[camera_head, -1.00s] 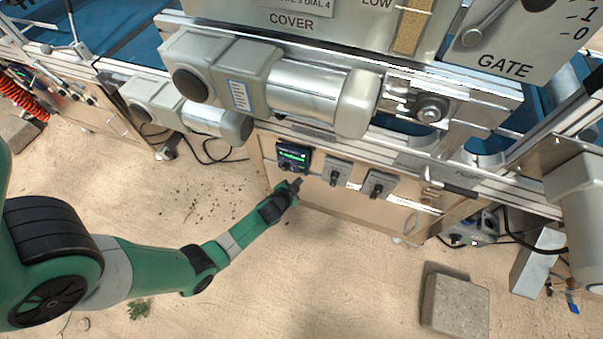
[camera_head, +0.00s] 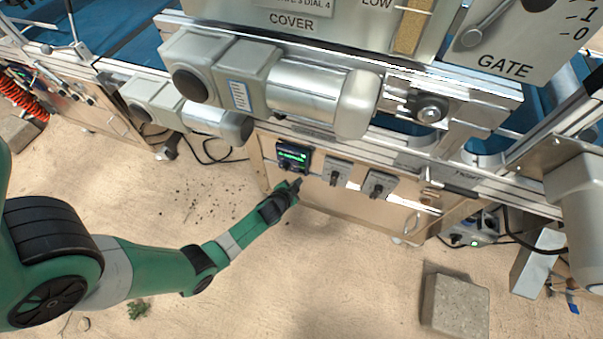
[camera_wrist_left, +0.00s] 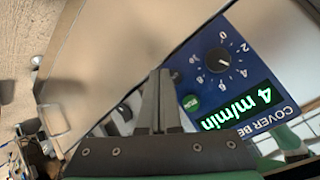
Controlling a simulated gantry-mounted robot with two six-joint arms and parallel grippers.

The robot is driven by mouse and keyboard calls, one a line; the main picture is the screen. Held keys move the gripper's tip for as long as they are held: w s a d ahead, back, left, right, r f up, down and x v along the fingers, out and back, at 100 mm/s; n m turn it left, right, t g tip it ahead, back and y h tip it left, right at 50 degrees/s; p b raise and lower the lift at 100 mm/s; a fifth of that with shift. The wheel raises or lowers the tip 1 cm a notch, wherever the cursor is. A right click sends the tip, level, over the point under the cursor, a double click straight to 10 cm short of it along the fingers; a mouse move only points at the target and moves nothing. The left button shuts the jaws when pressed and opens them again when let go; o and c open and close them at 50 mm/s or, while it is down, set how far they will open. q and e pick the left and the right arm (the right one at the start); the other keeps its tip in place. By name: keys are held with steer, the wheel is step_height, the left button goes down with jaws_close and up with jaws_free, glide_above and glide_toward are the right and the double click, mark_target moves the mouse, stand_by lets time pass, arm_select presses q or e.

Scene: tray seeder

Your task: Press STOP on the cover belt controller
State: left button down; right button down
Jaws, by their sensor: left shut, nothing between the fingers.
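The cover belt controller (camera_head: 293,157) is a small dark box with a green display on the wooden cabinet front. In the left wrist view its blue face (camera_wrist_left: 212,45) carries a black dial (camera_wrist_left: 219,61), a lit display (camera_wrist_left: 238,108) reading 4 m/min and a green button (camera_wrist_left: 190,102). My left gripper (camera_head: 297,183) is shut and empty, just below the controller. In the left wrist view its fingers (camera_wrist_left: 160,75) reach beside the panel's edge, near the green button. I cannot tell whether they touch it. No STOP button can be made out; the fingers may hide it. My right gripper is out of view.
Two grey switch boxes (camera_head: 337,172) (camera_head: 380,184) sit right of the controller. A large motor (camera_head: 300,92) and the belt frame overhang from above. A concrete block (camera_head: 455,305) lies on the sandy floor at lower right.

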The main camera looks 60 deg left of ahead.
arm_select(q)
steer(key=shift+w+a, duration=0.1)
stand_by(0.6)
steer(key=shift+w+a, duration=0.25)
steer(key=shift+w+a, duration=0.2)
stand_by(0.7)
stand_by(0.3)
steer(key=shift+s+d, duration=0.5)
steer(key=shift+d, duration=0.05)
steer(key=s+d, duration=0.3)
steer(key=shift+s+d, duration=0.25)
steer(key=shift+s, duration=0.05)
